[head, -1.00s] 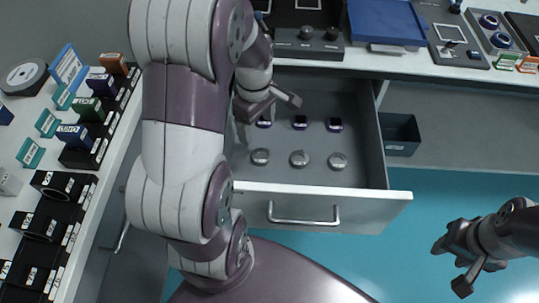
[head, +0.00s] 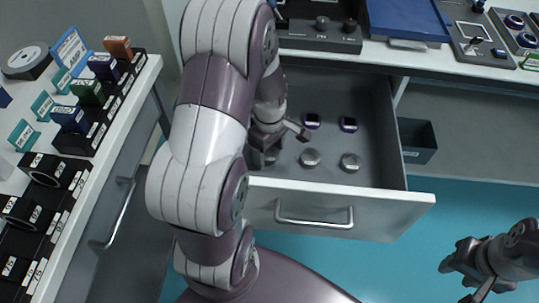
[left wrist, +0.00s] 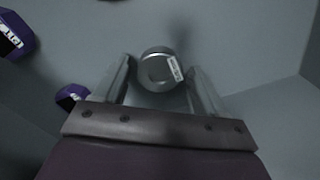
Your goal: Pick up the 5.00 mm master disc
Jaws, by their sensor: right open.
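Two silver discs (head: 310,158) and (head: 350,162) lie in the open drawer (head: 375,100) in the head view. My left gripper (head: 270,156) is low in the drawer at the left of this row and hides the spot of the leftmost disc. In the left wrist view, one silver disc (left wrist: 156,70) with a small white label lies between the fingertips of my left gripper (left wrist: 160,66). The fingers are apart, with a gap on each side of the disc. The label is too small to read. My right gripper (head: 466,278) is open and empty at the lower right.
Dark purple-edged pieces (head: 312,121) and (head: 348,124) lie behind the discs. The drawer front (head: 400,207) and side walls enclose the left gripper. A dark bin (head: 417,140) is right of the drawer. A side table (head: 105,130) with labelled blocks is at left.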

